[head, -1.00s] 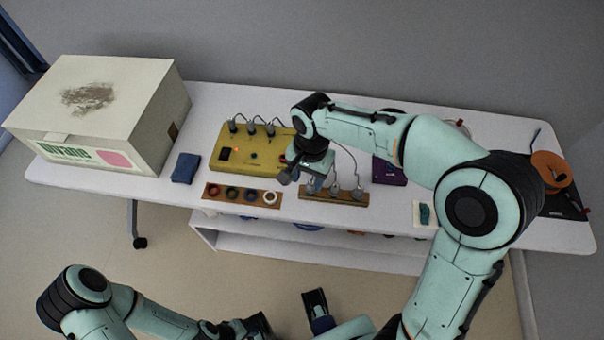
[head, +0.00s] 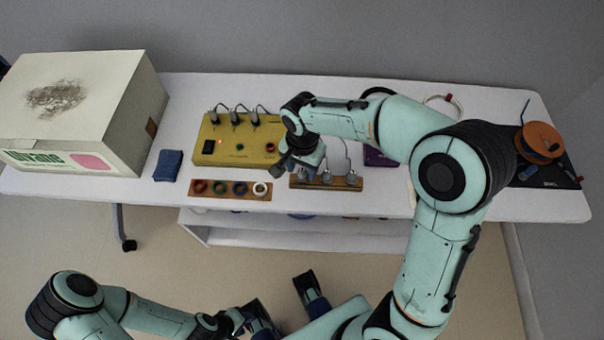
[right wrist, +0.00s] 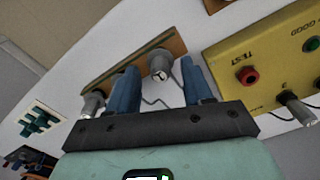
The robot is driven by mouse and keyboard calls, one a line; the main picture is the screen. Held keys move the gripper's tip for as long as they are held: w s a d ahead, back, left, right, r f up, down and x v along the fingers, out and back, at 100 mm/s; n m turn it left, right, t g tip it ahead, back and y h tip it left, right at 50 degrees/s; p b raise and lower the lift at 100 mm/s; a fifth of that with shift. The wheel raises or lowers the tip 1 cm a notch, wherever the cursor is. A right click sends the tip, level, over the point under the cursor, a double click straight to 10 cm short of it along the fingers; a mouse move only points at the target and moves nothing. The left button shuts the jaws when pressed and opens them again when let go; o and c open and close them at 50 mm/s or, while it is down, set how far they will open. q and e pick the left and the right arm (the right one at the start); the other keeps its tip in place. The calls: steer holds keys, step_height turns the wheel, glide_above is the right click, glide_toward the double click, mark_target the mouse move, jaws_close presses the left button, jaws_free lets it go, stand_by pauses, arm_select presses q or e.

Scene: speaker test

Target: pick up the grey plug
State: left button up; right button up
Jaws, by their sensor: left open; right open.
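Several grey plugs stand in a brown wooden rack (head: 340,184) on the white table. My right gripper (head: 309,173) is open and points down over the left end of this rack in the head view. In the right wrist view, a grey plug (right wrist: 160,64) shows between its two blue fingers, with gaps on both sides. Another grey plug (right wrist: 92,103) stands left of the fingers there. In the head view, two plugs show right of the gripper, the middle one (head: 327,177) and the right one (head: 351,178). My left gripper (head: 285,305) is open and empty, low in front of the table.
A yellow test box (head: 225,157) with grey plugs and cables stands left of the rack. A board with coloured rings (head: 215,190), a blue cloth-like block (head: 167,165) and a large white box (head: 110,120) lie further left. An orange spool (head: 540,138) is at the right.

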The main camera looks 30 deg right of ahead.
mark_target(302, 170)
step_height(302, 170, down, 2)
steer(key=shift+f, duration=0.1)
steer(key=c, duration=0.9)
steer(key=shift+r, duration=0.2)
step_height(302, 170, up, 20)
steer(key=p, duration=0.3)
steer(key=shift+f+p, duration=0.15)
steer(key=shift+p, duration=0.2)
